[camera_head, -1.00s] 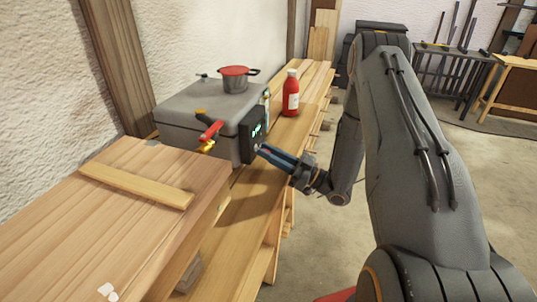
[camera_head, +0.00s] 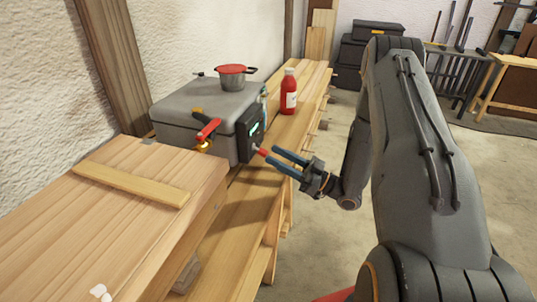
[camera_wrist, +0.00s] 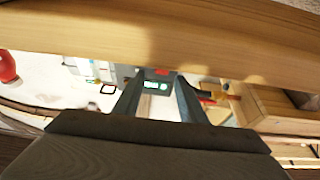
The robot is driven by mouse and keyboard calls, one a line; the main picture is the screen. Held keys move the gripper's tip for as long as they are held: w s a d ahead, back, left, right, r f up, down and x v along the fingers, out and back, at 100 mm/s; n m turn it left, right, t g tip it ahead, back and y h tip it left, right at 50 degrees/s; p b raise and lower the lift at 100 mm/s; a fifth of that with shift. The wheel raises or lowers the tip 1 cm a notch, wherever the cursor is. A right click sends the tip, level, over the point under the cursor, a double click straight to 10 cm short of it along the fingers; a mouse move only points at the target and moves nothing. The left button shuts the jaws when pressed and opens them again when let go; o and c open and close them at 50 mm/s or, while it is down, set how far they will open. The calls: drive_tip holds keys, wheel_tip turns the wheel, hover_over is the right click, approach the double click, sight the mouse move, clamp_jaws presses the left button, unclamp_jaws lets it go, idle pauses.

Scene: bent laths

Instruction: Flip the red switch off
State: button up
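The grey box (camera_head: 205,105) stands on the wooden bench with a dark control panel (camera_head: 246,137) on its right face. A small red switch (camera_head: 262,152) sticks out low on the panel; its exact position is too small to tell. In the wrist view, red (camera_wrist: 162,72) shows above the lit green display (camera_wrist: 152,85). My gripper (camera_head: 271,155) is open and empty, its blue-grey fingers pointing at the panel, with the tips close to the switch. Whether they touch it I cannot tell. In the wrist view the fingers (camera_wrist: 158,82) stand apart.
A red-handled brass valve (camera_head: 208,130) projects from the box's front. A red-lidded pot (camera_head: 233,77) sits on top. A red bottle (camera_head: 289,93) stands on the bench behind. A wooden strip (camera_head: 130,184) lies on the nearer bench top. Floor right of the bench is clear.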

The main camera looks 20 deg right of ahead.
drive_tip(key=v, duration=0.3)
drive_tip(key=shift+s+d+b, duration=0.25)
drive_tip(key=shift+b, duration=0.05)
idle(0.3)
